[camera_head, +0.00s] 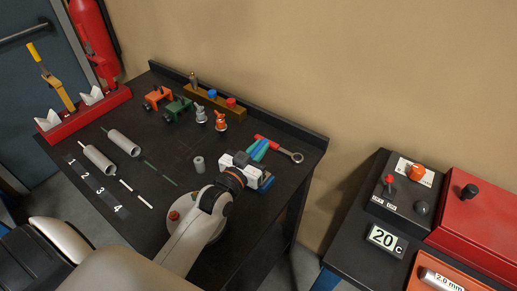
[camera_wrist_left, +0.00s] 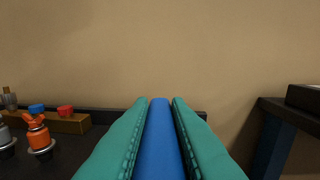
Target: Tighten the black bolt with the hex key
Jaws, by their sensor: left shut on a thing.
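My left gripper (camera_head: 260,148) is over the back right of the black table, pointing towards the wall. In the left wrist view its teal fingers (camera_wrist_left: 160,112) are shut on a long blue bar (camera_wrist_left: 160,142). The bar's far end shows between the fingertips, and I cannot tell whether it belongs to the hex key. I cannot make out the black bolt in either view; my gripper hides part of the table there. My right gripper is not in view.
A red-handled ring wrench (camera_head: 279,148) lies just right of the gripper. Orange (camera_head: 158,97) and green (camera_head: 176,108) clamps, a wooden rack (camera_head: 222,106) and orange-topped fittings (camera_head: 220,121) stand behind. A grey cylinder (camera_head: 199,164) stands to the left. A second table (camera_head: 350,218) stands right.

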